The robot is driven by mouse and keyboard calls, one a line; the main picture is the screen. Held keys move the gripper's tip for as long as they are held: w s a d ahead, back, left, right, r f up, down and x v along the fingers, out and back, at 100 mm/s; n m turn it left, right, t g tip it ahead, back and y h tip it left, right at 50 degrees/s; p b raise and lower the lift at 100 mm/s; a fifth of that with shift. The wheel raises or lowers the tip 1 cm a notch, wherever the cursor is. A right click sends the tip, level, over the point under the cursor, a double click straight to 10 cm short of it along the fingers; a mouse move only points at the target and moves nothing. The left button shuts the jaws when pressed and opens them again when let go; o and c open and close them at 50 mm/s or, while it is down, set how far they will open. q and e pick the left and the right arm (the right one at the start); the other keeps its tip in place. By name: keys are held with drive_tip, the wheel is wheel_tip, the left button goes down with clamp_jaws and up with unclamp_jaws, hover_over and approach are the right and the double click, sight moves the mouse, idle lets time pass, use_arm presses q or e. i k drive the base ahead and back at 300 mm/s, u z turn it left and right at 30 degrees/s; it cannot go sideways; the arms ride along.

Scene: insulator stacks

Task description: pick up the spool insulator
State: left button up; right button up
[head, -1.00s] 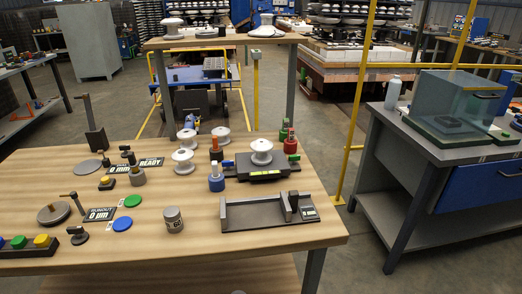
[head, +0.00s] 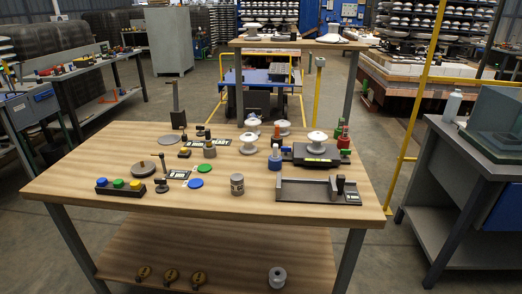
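Several white spool-shaped insulators stand in the head view. One spool insulator (head: 317,141) sits on a dark scale-like device (head: 318,153) at the right of the wooden table. Loose white ones stand behind and left of it: a front one (head: 248,143), one at the back (head: 252,124) and one to the right (head: 284,127). A greyish-white spool (head: 277,277) stands on the lower shelf. I cannot tell which one the task means. Neither of my grippers shows in the view.
The wooden table (head: 120,183) carries a grey fixture (head: 320,191), a small jar (head: 237,184), coloured discs and a button box (head: 120,187). Round brown tags (head: 171,277) lie on the lower shelf (head: 220,255). A grey bench stands at the right. Floor is open around the table.

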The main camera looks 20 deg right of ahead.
sight(318, 138)
drive_tip(key=u, duration=0.55)
drive_tip(key=i, duration=1.45)
drive_tip(key=z, duration=0.9)
